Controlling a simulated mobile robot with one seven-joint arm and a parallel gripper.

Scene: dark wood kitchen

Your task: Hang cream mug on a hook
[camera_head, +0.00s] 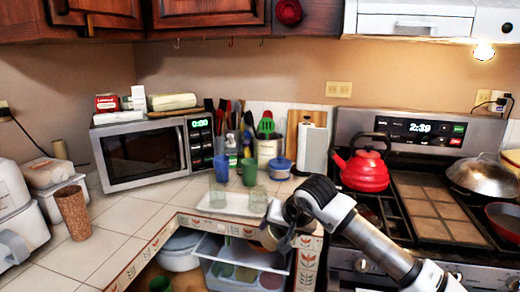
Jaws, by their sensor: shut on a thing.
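My gripper (281,238) is at the lower middle, in front of the counter's inner corner and above the open space below the counter. It is shut on a small tan to cream mug (267,238), which is mostly hidden by the dark fingers. The mug's handle and exact tilt cannot be made out. Small hooks hang under the upper cabinets at the back: a grey hook (177,44), a red hook (230,42) and a green hook (262,42). They look empty, and all are well above and behind my gripper.
A microwave (145,155) stands at the back left. A red kettle (364,171) sits on the stove at right. The space just below the hooks is clear.

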